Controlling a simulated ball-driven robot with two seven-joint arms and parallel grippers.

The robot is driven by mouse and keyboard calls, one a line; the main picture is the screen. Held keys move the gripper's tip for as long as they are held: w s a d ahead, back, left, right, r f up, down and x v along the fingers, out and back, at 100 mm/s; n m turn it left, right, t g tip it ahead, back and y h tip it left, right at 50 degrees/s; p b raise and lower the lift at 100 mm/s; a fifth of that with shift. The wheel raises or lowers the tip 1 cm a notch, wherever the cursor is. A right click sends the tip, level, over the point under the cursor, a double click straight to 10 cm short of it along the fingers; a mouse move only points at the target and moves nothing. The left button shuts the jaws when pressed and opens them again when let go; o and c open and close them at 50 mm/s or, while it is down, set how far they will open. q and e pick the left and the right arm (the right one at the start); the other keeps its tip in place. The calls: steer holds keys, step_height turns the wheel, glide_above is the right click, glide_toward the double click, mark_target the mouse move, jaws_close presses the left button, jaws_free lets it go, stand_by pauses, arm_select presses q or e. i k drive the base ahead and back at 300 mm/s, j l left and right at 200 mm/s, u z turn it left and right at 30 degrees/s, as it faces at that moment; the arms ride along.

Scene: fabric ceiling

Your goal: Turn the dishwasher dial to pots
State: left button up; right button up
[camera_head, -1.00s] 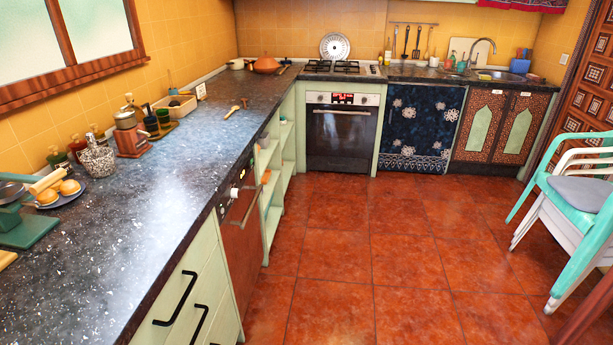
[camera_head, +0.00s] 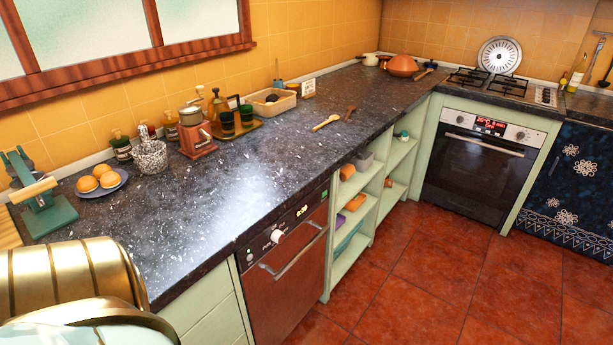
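The dishwasher (camera_head: 287,296) is built in under the dark counter, left of the open shelves. Its front is reddish-brown with a dark control strip along the top. A white dial (camera_head: 278,236) sits on that strip, with a small lit display to its right. The marks around the dial are too small to read. A bar handle (camera_head: 301,250) runs across the door below, and the door is shut. Part of my arm, pale with gold bands, shows at the lower left, away from the dial. Neither gripper is in view.
The speckled counter (camera_head: 260,180) juts out above the dishwasher. Green drawers (camera_head: 212,312) stand to its left, open shelves (camera_head: 352,235) to its right. An oven (camera_head: 474,168) stands farther back. The red tile floor (camera_head: 420,290) in front is clear.

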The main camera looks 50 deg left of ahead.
mark_target(278, 236)
steer(key=i+l+u, duration=0.1)
steer(key=i+u, duration=0.35)
steer(key=i+l+u, duration=0.3)
steer(key=i+u, duration=0.15)
